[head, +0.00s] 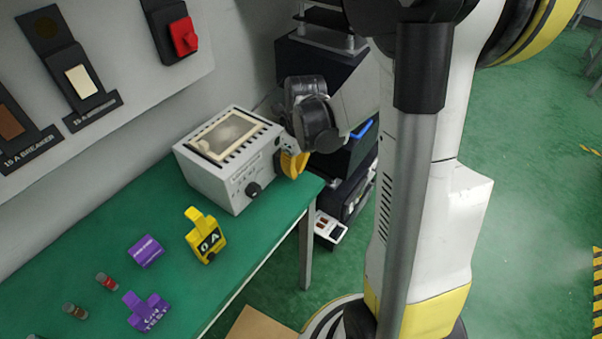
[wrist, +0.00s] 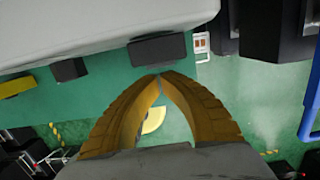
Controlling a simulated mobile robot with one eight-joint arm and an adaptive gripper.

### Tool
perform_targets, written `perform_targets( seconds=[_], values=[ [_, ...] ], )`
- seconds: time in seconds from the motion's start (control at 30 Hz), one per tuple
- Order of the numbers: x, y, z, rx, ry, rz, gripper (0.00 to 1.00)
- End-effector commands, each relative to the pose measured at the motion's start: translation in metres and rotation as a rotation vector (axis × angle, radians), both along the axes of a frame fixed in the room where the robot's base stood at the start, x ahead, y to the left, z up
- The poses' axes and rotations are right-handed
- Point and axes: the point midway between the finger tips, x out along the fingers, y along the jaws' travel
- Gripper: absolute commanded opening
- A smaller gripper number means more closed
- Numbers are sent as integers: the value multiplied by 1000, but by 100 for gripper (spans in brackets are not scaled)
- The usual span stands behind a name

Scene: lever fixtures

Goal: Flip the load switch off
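No readable label marks the load switch, so I cannot tell which control it is. A grey-white instrument box (head: 222,172) stands on the green bench, with a black knob (head: 253,189) on its front. My gripper (head: 292,165) is at the right side of the box. In the wrist view its yellow fingertips (wrist: 159,78) come together with nothing visible between them. A dark block (wrist: 157,50) on the pale box edge (wrist: 95,30) lies just beyond the tips; contact is unclear. In the head view my gripper and wrist hide that side of the box.
The wall panel carries a red switch (head: 184,36), a cream breaker (head: 79,82) and a brown breaker (head: 9,122). The green bench (head: 100,240) holds a yellow tag (head: 205,236), purple pieces (head: 147,251) and small cylinders (head: 107,281). Dark equipment (head: 310,60) stands behind my wrist.

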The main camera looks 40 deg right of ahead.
Motion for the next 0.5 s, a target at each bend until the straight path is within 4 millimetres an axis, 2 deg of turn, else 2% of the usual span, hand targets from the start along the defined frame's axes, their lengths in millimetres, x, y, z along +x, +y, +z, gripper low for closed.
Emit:
perform_targets(
  seconds=[0.3, 0.5],
  values=[
    [1, 0, 0, 2, -7, 0, 0],
    [8, 3, -6, 54, -145, -1, 0]
  ],
)
